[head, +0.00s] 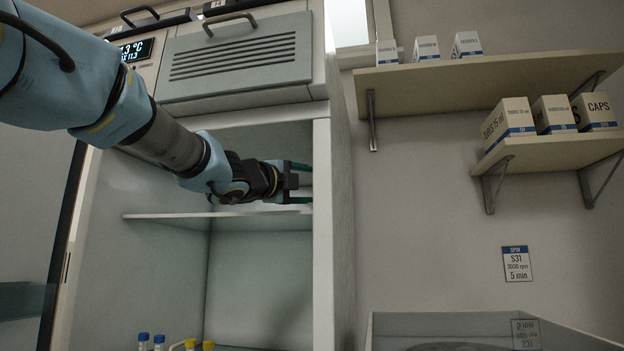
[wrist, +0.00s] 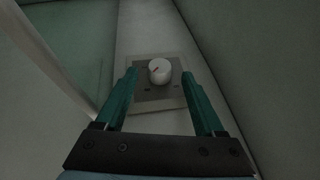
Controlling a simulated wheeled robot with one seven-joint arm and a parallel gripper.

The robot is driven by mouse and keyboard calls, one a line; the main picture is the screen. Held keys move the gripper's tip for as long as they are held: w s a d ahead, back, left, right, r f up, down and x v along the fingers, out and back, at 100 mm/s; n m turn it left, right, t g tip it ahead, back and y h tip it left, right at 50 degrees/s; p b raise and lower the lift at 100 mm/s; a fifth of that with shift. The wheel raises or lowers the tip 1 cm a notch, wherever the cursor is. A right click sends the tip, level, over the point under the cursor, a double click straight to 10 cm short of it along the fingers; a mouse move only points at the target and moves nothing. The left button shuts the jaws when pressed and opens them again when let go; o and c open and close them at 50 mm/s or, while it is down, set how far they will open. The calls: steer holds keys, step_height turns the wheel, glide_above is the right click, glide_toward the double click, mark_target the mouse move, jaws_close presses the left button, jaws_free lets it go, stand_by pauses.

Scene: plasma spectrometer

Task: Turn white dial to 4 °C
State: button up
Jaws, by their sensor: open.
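The white dial (wrist: 159,70) is a round knob on a grey plate (wrist: 148,94) on the cabinet's inner wall, in the wrist view. A dark pointer line shows on its face; I cannot read any marks around it. My gripper (wrist: 158,85) is open, with its green fingers on either side of the dial and apart from it. In the head view my gripper (head: 301,182) reaches into the open cabinet toward its right inner wall. The dial is hidden there. The lit display (head: 137,50) shows a °C reading, its first part covered by my arm.
A shelf (head: 165,215) crosses the cabinet just below my gripper. Tubes with blue and yellow caps (head: 151,341) stand at the cabinet's bottom. The cabinet's right wall edge (head: 322,220) is close to my fingers. Wall shelves with boxes (head: 508,124) are at the right.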

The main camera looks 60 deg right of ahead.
steer(key=shift+s+d+r, duration=0.1)
steer(key=shift+d+r, duration=0.1)
steer(key=shift+d, duration=0.85)
jaws_close()
